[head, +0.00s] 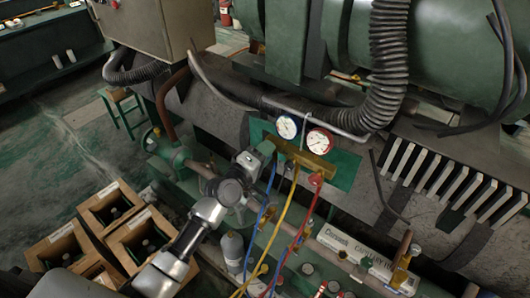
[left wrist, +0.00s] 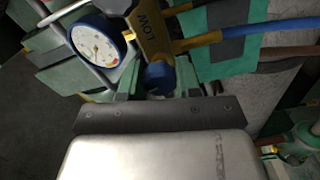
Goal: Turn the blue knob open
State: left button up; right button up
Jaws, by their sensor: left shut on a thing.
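The blue knob (left wrist: 158,77) sits at the end of the brass manifold, beside the word LOW, in the left wrist view. My left gripper (left wrist: 157,84) is shut on it, with one green finger on each side. In the head view my left gripper (head: 267,149) reaches to the left end of the brass manifold (head: 308,159) and hides the blue knob. The blue-rimmed gauge (head: 287,126) is above the manifold, and it also shows in the left wrist view (left wrist: 97,42). My right gripper is not in view.
A red gauge (head: 320,141) and a red knob (head: 315,180) are at the manifold's right. Blue (head: 265,208), yellow (head: 281,223) and red (head: 302,224) hoses hang below. Wooden crates (head: 140,234) stand at lower left. A thick black corrugated hose (head: 388,60) curves above right.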

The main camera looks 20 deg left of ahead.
pick_arm(q)
jog(key=o, duration=0.9)
jog(key=b+v, duration=0.1)
jog(key=v, duration=0.9)
jog(key=shift+s+a+b, duration=0.15)
jog(key=shift+s+b, duration=0.2)
jog(key=shift+b, duration=0.05)
